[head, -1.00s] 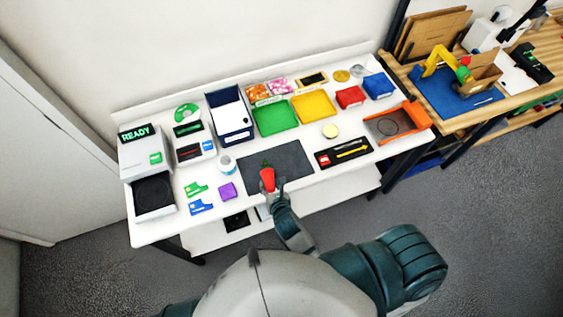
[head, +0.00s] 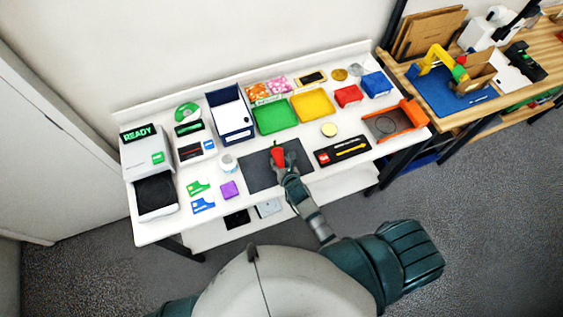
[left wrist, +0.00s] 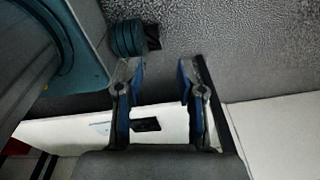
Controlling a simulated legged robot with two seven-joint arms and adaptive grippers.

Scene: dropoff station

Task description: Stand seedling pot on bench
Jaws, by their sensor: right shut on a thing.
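The seedling pot (head: 278,159) is red with a small green top, and it shows in the head view over the dark mat on the white bench (head: 160,228). My right gripper (head: 282,170) is shut on the pot from the near side. The pot looks roughly upright, and I cannot tell whether its base touches the mat. The gripper hides part of its lower end. My left gripper (left wrist: 160,75) shows in the left wrist view, with its two fingers apart and nothing between them, over the grey floor.
The dark mat (head: 255,177) has bare room on its left. A white cup (head: 228,164), a purple block (head: 229,189) and a black tool tray (head: 342,151) lie around it. Green (head: 274,117) and yellow (head: 311,106) trays stand behind.

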